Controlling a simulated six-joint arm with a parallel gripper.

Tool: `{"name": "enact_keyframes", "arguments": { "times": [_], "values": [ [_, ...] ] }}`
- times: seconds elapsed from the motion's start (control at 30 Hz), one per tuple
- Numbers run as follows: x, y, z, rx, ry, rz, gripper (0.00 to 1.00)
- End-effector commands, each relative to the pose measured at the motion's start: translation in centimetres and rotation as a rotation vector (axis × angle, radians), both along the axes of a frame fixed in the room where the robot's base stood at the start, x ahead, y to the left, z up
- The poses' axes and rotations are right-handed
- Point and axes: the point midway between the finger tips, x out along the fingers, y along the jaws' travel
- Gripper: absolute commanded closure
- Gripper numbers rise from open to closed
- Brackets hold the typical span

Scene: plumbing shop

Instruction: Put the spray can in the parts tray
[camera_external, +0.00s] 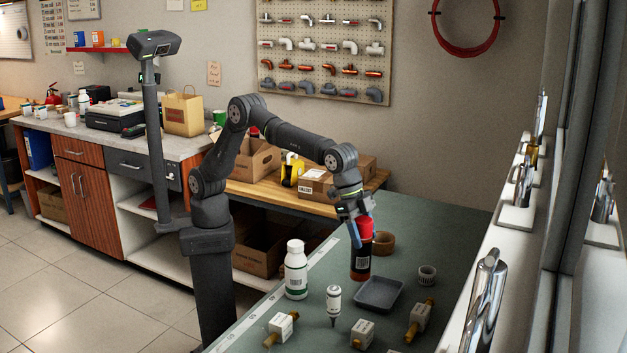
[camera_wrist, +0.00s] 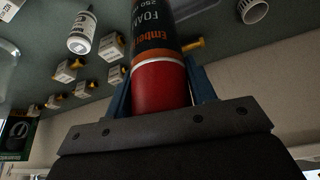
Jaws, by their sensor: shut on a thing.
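The spray can (camera_external: 360,262) is dark with a red top and a label. It also fills the middle of the wrist view (camera_wrist: 158,70), with its red end between the fingers. My gripper (camera_external: 358,212) is shut on its red top part and holds it roughly upright. It also shows in the wrist view (camera_wrist: 160,95). The parts tray (camera_external: 378,307) is a shallow dark grey tray on the green bench top, just right of and nearer the camera than the can. I cannot tell if the can's base touches the bench. In the wrist view the can hides most of the tray.
A white bottle (camera_external: 296,270) and a small dropper bottle (camera_external: 333,303) stand left of the tray. Several boxed brass fittings (camera_external: 420,318) lie in front. Faucet displays (camera_external: 485,300) line the right side.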

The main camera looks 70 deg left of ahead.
Motion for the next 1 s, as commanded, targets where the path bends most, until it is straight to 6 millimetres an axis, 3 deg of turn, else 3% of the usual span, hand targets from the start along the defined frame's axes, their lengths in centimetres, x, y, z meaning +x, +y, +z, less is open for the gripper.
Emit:
{"name": "enact_keyframes", "arguments": {
  "times": [0.2, 0.33, 0.53, 0.77, 1.0],
  "values": [
    [4.8, 0.3, -2.8, -0.001, 0.000, 0.003, 0.95],
    [6.3, 0.3, -3.6, -0.002, 0.000, 0.001, 0.95],
    [6.7, 0.3, -4.8, -0.001, 0.001, 0.000, 0.95],
    [6.7, 0.4, -7.8, 0.000, 0.000, 0.001, 0.95],
    [6.7, 0.3, -7.9, -0.002, -0.001, 0.001, 0.95]
  ]
}}
